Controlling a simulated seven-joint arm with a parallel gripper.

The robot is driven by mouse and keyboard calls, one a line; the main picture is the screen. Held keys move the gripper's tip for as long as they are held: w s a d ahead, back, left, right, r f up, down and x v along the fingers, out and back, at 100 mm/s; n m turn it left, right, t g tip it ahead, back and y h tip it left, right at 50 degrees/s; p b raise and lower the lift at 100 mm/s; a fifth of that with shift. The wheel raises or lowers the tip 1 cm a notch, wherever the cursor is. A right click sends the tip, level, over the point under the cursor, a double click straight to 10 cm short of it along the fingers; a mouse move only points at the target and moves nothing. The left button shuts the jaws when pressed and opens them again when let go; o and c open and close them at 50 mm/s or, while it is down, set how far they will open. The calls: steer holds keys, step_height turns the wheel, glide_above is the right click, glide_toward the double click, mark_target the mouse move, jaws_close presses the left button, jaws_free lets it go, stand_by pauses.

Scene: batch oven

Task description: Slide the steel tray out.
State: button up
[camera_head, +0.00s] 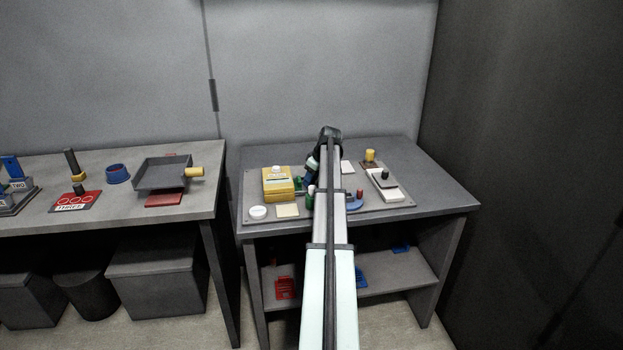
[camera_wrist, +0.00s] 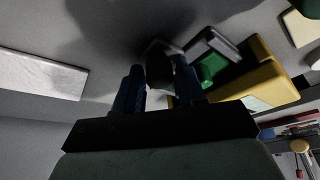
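My gripper (camera_wrist: 160,78) shows in the wrist view as two blue fingers set apart, with a dark rounded thing (camera_wrist: 160,62) between their tips. I cannot tell whether the fingers press on it. A yellow box (camera_wrist: 260,75) lies just right of the fingers, with a green part (camera_wrist: 211,68) and a grey-rimmed piece (camera_wrist: 208,43) at its side. In the head view the yellow box (camera_head: 278,183) stands on the right table, and my arm hides the fingertips. I cannot clearly identify the steel tray; a dark grey shallow tray (camera_head: 160,175) with a yellow handle sits on the left table.
The right table (camera_head: 425,190) also holds a white round lid (camera_head: 258,212), a white block with a dark top (camera_head: 384,185) and a yellow knob (camera_head: 370,156). Its right side is clear. A dark wall (camera_head: 530,150) stands at the right. A shelf is below.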

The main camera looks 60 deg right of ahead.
jaws_close()
stand_by(0.3)
steer(key=s+d, duration=0.8)
steer(key=shift+s+d, duration=0.3)
jaws_free()
